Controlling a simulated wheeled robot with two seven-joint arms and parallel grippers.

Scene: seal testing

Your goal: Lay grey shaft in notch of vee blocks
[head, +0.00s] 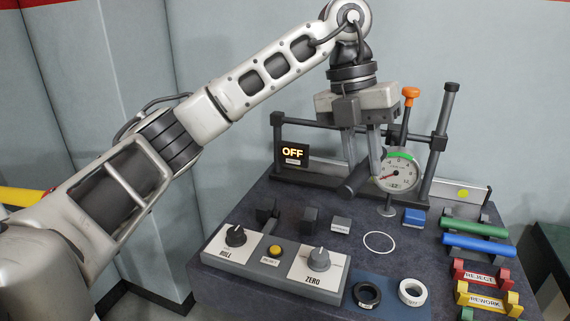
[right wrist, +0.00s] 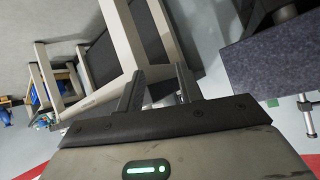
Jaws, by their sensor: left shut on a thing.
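My left gripper (head: 362,168) points down over the bench and is shut on the grey shaft (head: 353,186). The dark shaft is held tilted in the picture, in front of the dial gauge stand and above the bench. The two dark vee blocks (head: 267,212) and (head: 310,219) stand on the bench behind the control panel, left of and below the shaft. Their notches are hard to make out. The shaft is apart from both blocks. My right gripper (right wrist: 158,92) shows only in the right wrist view, open and empty, away from the bench top.
A dial gauge (head: 397,170) stands close right of the shaft. The control panel (head: 274,258) with knobs lies in front of the blocks. A blue block (head: 414,216), green bar (head: 474,227), blue bar (head: 478,249), rings (head: 412,292) and label racks occupy the right side. An OFF display (head: 292,153) stands behind.

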